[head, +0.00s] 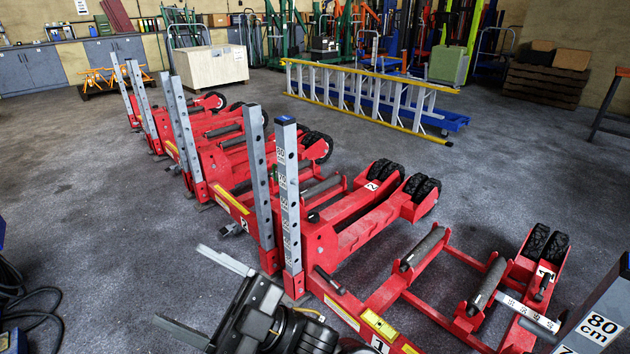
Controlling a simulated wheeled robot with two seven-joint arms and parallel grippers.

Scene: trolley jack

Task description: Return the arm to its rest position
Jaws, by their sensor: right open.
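A red trolley jack (388,297) marked 1 fills the lower right, with roller bars, black wheels and a yellow level on its near beam. An upright grey post (289,190) with holes and a height scale stands by its left end. Another grey post (598,318) marked 80 cm is cut off at the lower right. My right gripper (184,284) is at the bottom centre, left of the jack, its two grey fingers spread wide to the left with nothing between them. It appears apart from the post. My left gripper is out of view.
Several more red jacks (215,150) stand in a row behind, to the upper left. A yellow-edged ladder (360,95) and a pale crate (211,66) are farther back. Black cables (28,300) lie at the left edge. The grey floor (110,235) left of the gripper is clear.

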